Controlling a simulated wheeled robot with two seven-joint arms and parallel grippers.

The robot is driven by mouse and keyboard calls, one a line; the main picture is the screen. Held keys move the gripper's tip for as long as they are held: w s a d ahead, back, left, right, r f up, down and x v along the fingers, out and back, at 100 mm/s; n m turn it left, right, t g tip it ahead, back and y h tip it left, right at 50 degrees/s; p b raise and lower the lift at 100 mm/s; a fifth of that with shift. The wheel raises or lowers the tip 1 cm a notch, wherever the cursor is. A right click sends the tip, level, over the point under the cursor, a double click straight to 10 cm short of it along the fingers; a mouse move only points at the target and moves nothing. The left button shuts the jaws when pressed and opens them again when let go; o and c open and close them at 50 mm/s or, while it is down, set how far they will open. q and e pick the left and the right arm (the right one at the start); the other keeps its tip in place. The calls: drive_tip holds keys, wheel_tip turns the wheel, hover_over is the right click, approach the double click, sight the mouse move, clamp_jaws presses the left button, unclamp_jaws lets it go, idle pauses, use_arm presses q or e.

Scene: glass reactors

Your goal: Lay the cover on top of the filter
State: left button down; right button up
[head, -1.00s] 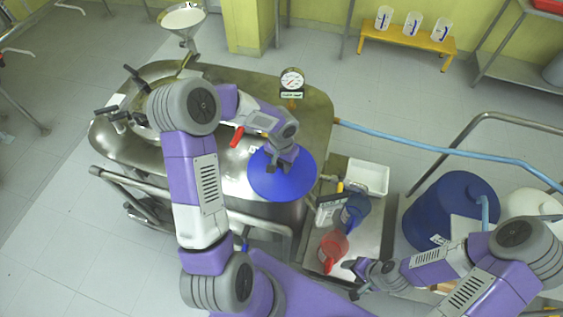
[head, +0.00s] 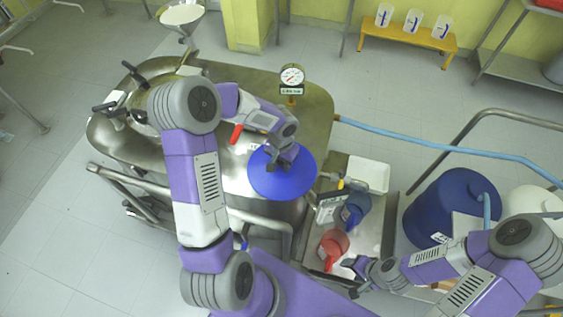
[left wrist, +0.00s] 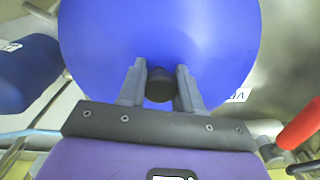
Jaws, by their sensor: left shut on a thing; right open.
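The cover is a round blue disc (head: 283,183) with a dark knob. My left gripper (head: 277,163) is shut on that knob. In the left wrist view the cover (left wrist: 160,40) fills the upper middle, and the left gripper's fingers (left wrist: 160,90) stand on both sides of the dark knob. The cover is over the right front part of the steel vessel (head: 235,187). What lies under it is hidden, so I cannot tell whether it rests on the filter or hangs above it. My right gripper (head: 355,278) is open and empty at the lower right, near a red jug.
A pressure gauge (head: 292,76) stands on the vessel behind the cover. A steel cart to the right bears a red jug (head: 333,243), a blue jug (head: 354,209) and a white tray (head: 367,175). A large blue drum (head: 445,205) stands further right.

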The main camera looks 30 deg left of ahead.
use_arm(q)
drive_tip(key=c, duration=0.7)
unclamp_jaws()
wheel_tip(320, 180, up, 8)
drive_tip(key=shift+f+p, duration=0.25)
drive_tip(key=shift+p, duration=0.45)
